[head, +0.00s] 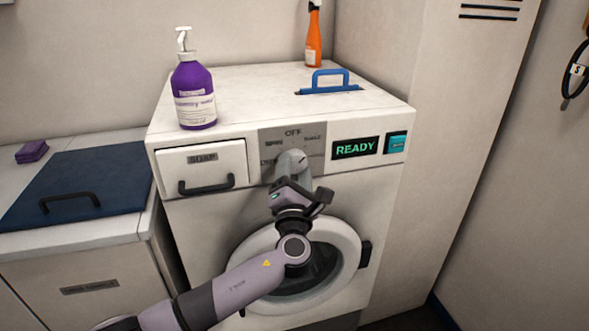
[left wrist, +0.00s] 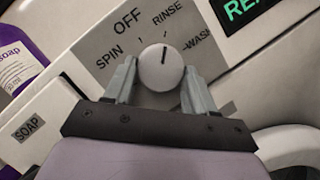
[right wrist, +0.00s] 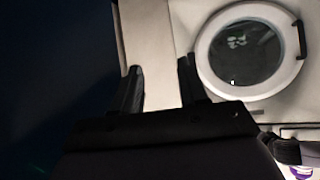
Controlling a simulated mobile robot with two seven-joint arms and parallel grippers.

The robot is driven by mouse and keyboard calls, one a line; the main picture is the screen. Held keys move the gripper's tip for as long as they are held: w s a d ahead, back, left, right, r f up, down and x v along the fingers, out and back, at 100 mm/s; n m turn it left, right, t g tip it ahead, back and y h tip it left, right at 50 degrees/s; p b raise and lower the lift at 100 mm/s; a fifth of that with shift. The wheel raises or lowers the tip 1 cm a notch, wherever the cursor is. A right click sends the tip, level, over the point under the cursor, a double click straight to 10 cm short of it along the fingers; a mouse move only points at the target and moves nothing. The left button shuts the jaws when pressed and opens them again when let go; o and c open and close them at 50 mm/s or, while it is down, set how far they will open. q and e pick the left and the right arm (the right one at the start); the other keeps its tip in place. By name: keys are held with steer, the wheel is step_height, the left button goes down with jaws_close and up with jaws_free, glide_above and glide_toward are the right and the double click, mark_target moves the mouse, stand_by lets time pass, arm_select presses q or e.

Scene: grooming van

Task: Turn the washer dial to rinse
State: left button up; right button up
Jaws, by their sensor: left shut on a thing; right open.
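The washer dial (head: 291,163) is a round pale knob on a grey panel on the washer front. In the left wrist view the dial (left wrist: 161,70) has a dark pointer line that points up, roughly at the RINSE label (left wrist: 167,15). OFF and SPIN lie to its left, WASH to its right. My left gripper (left wrist: 160,86) is shut on the dial, one finger on each side; in the head view the left gripper (head: 292,178) partly covers it. My right gripper (right wrist: 160,78) is open and empty in the right wrist view, outside the head view.
The washer (head: 200,230) has a READY display (head: 355,148), a soap drawer (head: 203,165) and a round door (head: 346,232). A purple bottle (head: 194,95), an orange spray bottle (head: 313,40) and a blue handle (head: 331,76) are on top. A counter with a dark blue lid (head: 80,185) stands left.

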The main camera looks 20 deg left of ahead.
arm_select(q)
steer(key=shift+f, duration=0.1)
steer(key=o, duration=1)
steer(key=shift+o, duration=0.2)
steer(key=shift+s, duration=0.1)
steer(key=v, duration=0.7)
